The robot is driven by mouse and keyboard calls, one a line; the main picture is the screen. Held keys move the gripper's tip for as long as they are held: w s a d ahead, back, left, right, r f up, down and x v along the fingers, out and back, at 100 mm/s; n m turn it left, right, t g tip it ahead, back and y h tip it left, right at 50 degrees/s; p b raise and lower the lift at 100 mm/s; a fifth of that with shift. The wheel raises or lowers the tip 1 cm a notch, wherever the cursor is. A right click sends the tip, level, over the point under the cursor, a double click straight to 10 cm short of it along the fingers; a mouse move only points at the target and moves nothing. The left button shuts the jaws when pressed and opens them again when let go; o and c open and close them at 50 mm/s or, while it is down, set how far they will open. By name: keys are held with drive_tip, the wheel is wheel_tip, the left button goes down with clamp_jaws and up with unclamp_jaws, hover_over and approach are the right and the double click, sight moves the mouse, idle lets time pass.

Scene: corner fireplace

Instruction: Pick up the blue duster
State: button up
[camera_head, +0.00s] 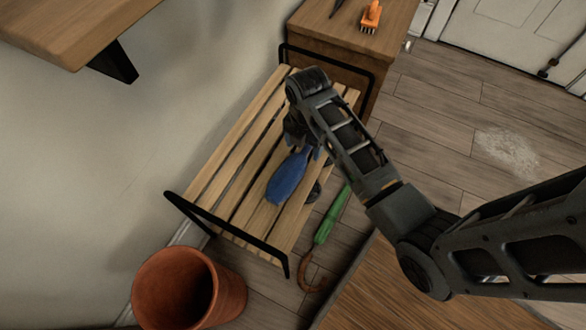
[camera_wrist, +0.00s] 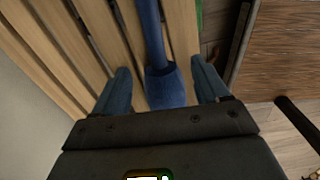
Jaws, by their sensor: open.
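The blue duster (camera_head: 287,178) lies on the slatted wooden bench (camera_head: 222,172), its rounded blue end toward the front of the bench. My gripper (camera_head: 303,142) is over the bench at the duster's upper end, partly hidden by my arm. In the wrist view, the duster (camera_wrist: 164,88) runs from the top edge down between the two open fingers of my gripper (camera_wrist: 161,76). Gaps show on both sides of the duster, and neither finger appears to touch it. The gripper body hides the duster's lower end there.
A green umbrella (camera_head: 332,215) with a brown hooked handle is beside the bench. A terracotta pot (camera_head: 187,290) stands at the bench's front left. A wooden cabinet (camera_head: 330,58) with an orange brush (camera_head: 370,16) is behind. Black metal rails (camera_head: 228,233) rise at the bench ends.

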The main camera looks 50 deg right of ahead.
sight(302, 154)
drive_tip(key=f, duration=0.2)
drive_tip(key=f+b, duration=0.1)
drive_tip(key=f, duration=0.1)
drive_tip(key=shift+w+a+f, duration=0.1)
drive_tip(key=shift+a+f, duration=0.1)
drive_tip(key=c, duration=1.1)
drive_tip(key=shift+r, duration=0.15)
drive_tip(key=shift+r, duration=0.65)
wheel_tip(302, 154, up, 3)
drive_tip(key=shift+r+p, duration=0.1)
drive_tip(key=shift+p, duration=0.75)
drive_tip(key=s+r+p, duration=0.1)
drive_tip(key=s+r, duration=0.1)
drive_tip(key=s, duration=0.1)
drive_tip(key=s+d+r+p, duration=0.1)
drive_tip(key=s+r, duration=0.1)
drive_tip(key=s, duration=0.2)
drive_tip(key=s+d+r+p, duration=0.1)
drive_tip(key=s+r, duration=0.1)
drive_tip(key=s, duration=0.2)
drive_tip(key=shift+s+d+r, duration=0.15)
drive_tip(key=shift+s, duration=0.1)
